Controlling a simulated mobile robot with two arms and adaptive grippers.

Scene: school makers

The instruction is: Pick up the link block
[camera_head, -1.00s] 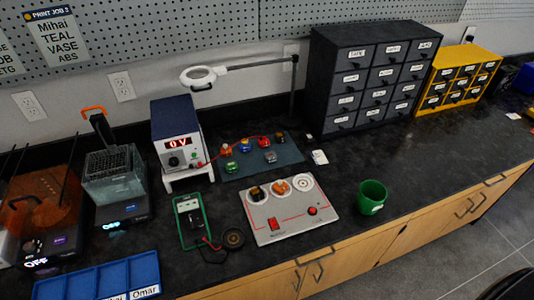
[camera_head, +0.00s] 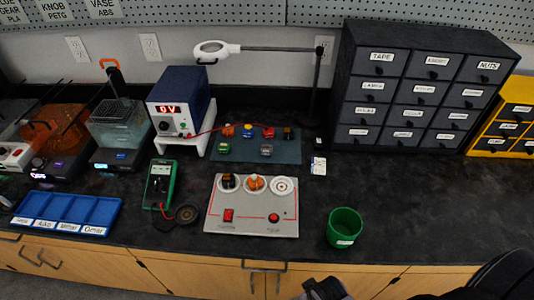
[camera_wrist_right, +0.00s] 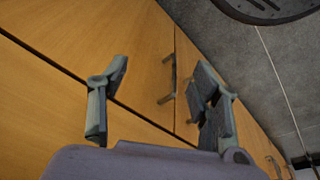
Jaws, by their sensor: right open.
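Several small coloured blocks stand on a dark blue-grey mat (camera_head: 288,152) at the back of the bench. They include an orange block (camera_head: 228,130), a blue one (camera_head: 248,130), a red one (camera_head: 268,132), a dark one (camera_head: 288,133), a green one (camera_head: 223,147) and a grey one (camera_head: 266,149). I cannot tell which is the link block. My right gripper (camera_wrist_right: 160,78) is open and empty, facing wooden cabinet fronts in the right wrist view. In the head view part of it (camera_head: 325,289) shows at the bottom edge, in front of the bench. My left gripper is out of view.
A grey panel (camera_head: 250,221) with three round sockets lies before the mat, beside a green cup (camera_head: 344,228). A power supply (camera_head: 181,105), with a red lead toward the blocks, stands left. A magnifier lamp (camera_head: 262,48) overhangs behind. Clear bench (camera_head: 430,200) lies right.

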